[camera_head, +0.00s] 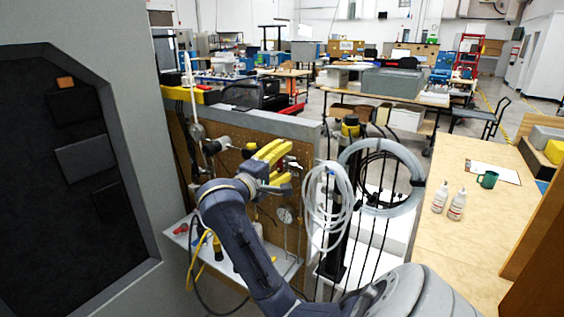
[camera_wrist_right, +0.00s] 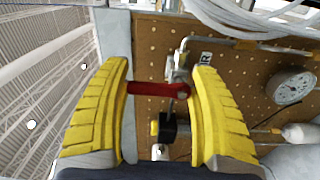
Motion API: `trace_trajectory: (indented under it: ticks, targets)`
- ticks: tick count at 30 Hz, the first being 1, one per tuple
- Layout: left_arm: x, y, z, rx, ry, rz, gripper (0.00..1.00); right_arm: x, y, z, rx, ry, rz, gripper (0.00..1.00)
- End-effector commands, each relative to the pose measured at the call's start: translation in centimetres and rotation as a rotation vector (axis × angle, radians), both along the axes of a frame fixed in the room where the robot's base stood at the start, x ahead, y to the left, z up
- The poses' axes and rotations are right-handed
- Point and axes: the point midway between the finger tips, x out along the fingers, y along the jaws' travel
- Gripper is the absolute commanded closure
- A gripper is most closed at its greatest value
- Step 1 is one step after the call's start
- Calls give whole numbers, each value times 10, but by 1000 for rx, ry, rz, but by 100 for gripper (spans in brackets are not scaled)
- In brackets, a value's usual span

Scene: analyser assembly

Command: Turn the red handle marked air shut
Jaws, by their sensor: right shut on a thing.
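The red handle (camera_wrist_right: 158,88) shows in the right wrist view as a short bar lying across the gap between the yellow fingers of my right gripper (camera_wrist_right: 162,68). The gripper is closed on it, one finger at each end. The handle joins metal pipework (camera_wrist_right: 178,66) in front of a brown pegboard (camera_wrist_right: 152,40). A white label (camera_wrist_right: 206,58) beside it is partly covered by a finger; an R is readable. In the head view my right gripper (camera_head: 284,158) is at the pegboard, and it hides the handle. My left gripper is not in view.
A round gauge (camera_head: 284,215) is mounted below the gripper. Coiled clear hose (camera_head: 330,208) hangs right of the pegboard. A shelf (camera_head: 283,268) with small red parts (camera_head: 180,230) is below. A grey cabinet wall (camera_head: 130,60) stands close on the left. A wooden table (camera_head: 455,250) is at right.

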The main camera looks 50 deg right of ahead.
Motion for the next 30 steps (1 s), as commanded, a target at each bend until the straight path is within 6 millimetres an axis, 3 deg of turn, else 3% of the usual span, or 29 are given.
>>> trace_trajectory:
  ticks: [4, 5, 11, 22, 30]
  targets:
    - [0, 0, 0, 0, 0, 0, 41, 0, 0, -1, 2, -2, 1, 66]
    - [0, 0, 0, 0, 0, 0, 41, 0, 0, -1, 2, -2, 1, 35]
    - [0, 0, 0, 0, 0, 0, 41, 0, 0, 0, 1, -1, 1, 12]
    - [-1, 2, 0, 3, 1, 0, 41, 0, 6, 0, 1, -1, 1, 12]
    - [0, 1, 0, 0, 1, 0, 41, -3, 46, -1, 4, -2, 4, 12]
